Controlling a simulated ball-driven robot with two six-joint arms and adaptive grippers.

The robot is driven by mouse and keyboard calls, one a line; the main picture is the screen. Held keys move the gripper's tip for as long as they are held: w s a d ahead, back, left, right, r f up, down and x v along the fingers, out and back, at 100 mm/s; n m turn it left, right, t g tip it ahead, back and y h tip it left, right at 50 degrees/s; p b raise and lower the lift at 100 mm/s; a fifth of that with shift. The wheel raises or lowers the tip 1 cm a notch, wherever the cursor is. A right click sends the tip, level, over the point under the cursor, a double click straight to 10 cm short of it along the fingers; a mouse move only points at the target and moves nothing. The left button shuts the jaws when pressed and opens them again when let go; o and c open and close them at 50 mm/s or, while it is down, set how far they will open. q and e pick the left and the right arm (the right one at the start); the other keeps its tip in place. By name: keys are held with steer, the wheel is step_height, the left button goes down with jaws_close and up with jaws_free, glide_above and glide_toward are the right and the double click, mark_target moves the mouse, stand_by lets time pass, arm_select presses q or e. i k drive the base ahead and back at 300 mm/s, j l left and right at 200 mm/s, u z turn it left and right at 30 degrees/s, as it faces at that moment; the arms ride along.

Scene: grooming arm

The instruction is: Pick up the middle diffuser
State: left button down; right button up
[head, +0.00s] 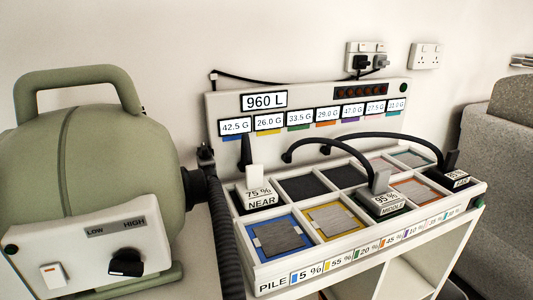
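The middle diffuser (383,204) is a dark, flat head with a light upright tab and a white label reading "95 %" and "MIDDLE". It sits on the compartmented tray (262,267), right of the yellow-edged compartment. A black curved cable or hose runs from it back to the left. The near diffuser (259,197), labelled "75 %" and "NEAR", sits at the tray's left. The far diffuser (455,175) sits at the right end, its label partly turned away. Neither of my grippers is in view.
A green rounded machine (90,170) with a handle and control box fills the left, its ribbed black hose (213,220) beside the tray. A display panel (300,110) with "960 L" and several weight readouts stands behind the tray. A grey seat (505,170) is at right.

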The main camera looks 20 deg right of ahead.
mark_target(381, 201)
steer(key=z, duration=1.55)
